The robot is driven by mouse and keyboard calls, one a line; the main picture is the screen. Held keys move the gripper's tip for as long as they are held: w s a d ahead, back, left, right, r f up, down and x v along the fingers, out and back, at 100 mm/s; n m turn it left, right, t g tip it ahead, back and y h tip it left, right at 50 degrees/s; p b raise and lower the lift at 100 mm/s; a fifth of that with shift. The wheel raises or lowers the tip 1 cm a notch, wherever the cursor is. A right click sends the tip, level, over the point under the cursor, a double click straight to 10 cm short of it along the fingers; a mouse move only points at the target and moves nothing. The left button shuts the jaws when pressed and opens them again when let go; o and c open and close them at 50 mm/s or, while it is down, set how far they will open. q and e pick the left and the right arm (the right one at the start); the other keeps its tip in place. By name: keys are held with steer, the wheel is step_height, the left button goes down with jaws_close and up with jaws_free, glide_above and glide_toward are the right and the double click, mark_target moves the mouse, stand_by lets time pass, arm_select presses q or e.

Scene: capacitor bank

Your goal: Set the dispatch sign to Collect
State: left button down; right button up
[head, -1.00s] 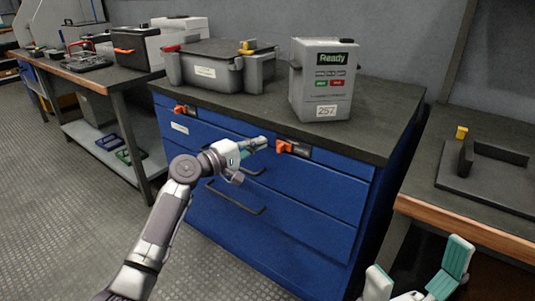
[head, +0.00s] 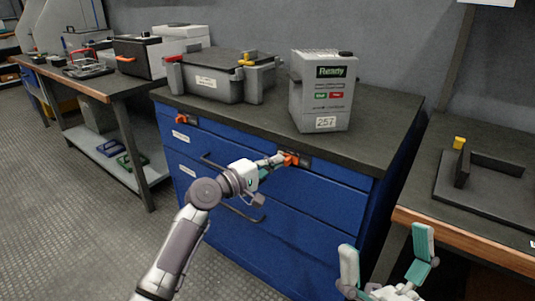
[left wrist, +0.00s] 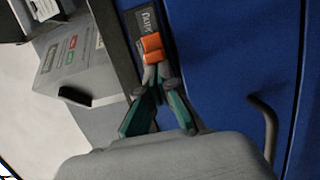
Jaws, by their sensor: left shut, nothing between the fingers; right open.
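An orange slider tab (head: 290,159) sits on a dark plate (head: 304,162) on the blue cabinet's top front edge. I take it to be the dispatch sign, but its lettering is too small to read. In the left wrist view, the orange tab (left wrist: 151,47) is just beyond my left fingertips, beside the dark plate (left wrist: 145,20). My left gripper (head: 278,161) is shut and empty, its tips at the tab; whether they touch cannot be told. It also shows in the left wrist view (left wrist: 156,74). My right gripper (head: 386,248) is open and empty at lower right.
A grey box marked Ready and 257 (head: 322,95) stands on the cabinet top. A grey lidded case (head: 215,80) is to its left. Drawer handles (head: 235,211) stick out below.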

mark_target(295, 162)
arm_select(q)
steer(key=shift+s+d+p, duration=0.9)
steer(key=shift+d, duration=0.4)
arm_select(e)
steer(key=w+a+f+g+h, duration=0.1)
steer(key=w+f+g+h, duration=0.1)
steer(key=w+f+g, duration=0.4)
steer(key=shift+w, duration=0.5)
steer(key=shift+w+a, duration=0.1)
